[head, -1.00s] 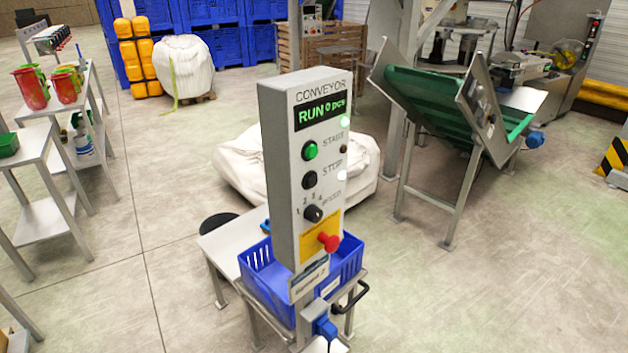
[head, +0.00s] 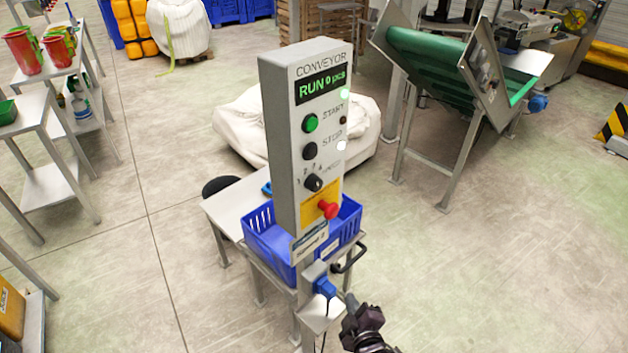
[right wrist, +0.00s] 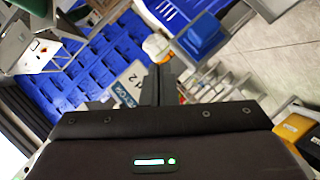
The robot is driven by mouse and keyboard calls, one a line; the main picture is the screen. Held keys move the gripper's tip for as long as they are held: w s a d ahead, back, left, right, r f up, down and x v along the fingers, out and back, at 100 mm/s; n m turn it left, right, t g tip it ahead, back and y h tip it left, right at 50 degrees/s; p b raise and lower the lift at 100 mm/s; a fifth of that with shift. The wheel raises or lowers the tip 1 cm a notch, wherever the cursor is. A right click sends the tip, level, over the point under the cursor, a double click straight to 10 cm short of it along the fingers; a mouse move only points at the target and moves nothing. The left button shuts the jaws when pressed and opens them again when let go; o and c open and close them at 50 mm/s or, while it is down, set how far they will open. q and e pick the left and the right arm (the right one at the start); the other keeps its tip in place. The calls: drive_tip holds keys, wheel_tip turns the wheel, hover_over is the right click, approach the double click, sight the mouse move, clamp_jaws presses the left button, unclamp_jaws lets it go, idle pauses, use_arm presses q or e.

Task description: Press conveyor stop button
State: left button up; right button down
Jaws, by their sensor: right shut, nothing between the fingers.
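The grey conveyor control box (head: 283,150) stands upright on a post in the middle of the head view. Its display (head: 321,86) reads RUN 0 pcs. The green START button (head: 311,123) sits above the black STOP button (head: 309,151), and both are unobstructed. My right gripper (head: 350,300) is below and to the right of the box, apart from the buttons. Its thin fingers (right wrist: 157,86) are shut together and empty in the right wrist view. My left gripper is not in view.
Below the STOP button are a speed knob (head: 313,183) and a red mushroom button (head: 328,209). A blue crate (head: 268,251) sits behind the post. A black handle (head: 352,255) and blue plug (head: 324,287) are near my right gripper. The floor to the right is open.

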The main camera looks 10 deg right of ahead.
sight(312, 153)
wheel_tip(312, 153, up, 38)
drive_tip(key=a+n+t+h+p, duration=0.1)
drive_tip(key=n+t+h+p, duration=0.1)
drive_tip(key=t, duration=0.6)
drive_tip(key=shift+s+r+h+p, duration=0.2)
drive_tip(key=shift+s+h+p, duration=0.1)
drive_tip(key=shift+p, duration=0.15)
drive_tip(key=shift+w, duration=0.15)
drive_tip(key=w+a+b, duration=0.1)
drive_tip(key=w+a, duration=0.3)
drive_tip(key=w, duration=0.3)
drive_tip(key=shift+a, duration=0.4)
drive_tip(key=shift+w, duration=0.2)
